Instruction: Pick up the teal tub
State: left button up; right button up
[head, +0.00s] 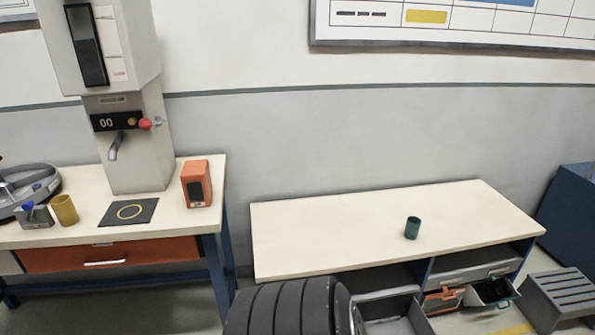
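The teal tub (412,228) is a small dark teal cylinder. It stands upright on the low cream-topped bench (320,238), right of the bench's middle. Nothing touches it and nothing hides it. Neither of my grippers shows in the head view.
Black tyres (290,308) stand before the bench's front left, with a grey open box (392,312) beside them. A grey slatted step (562,295) is at the right.

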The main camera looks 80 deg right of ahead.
aim_at(412, 228)
jog(key=z, duration=3.6)
jog(key=i+l, duration=0.2)
jog(key=i, duration=0.15)
jog(key=i+l, duration=0.15)
jog(key=i, duration=0.25)
jog(key=i+l, duration=0.2)
jog(key=i, duration=0.15)
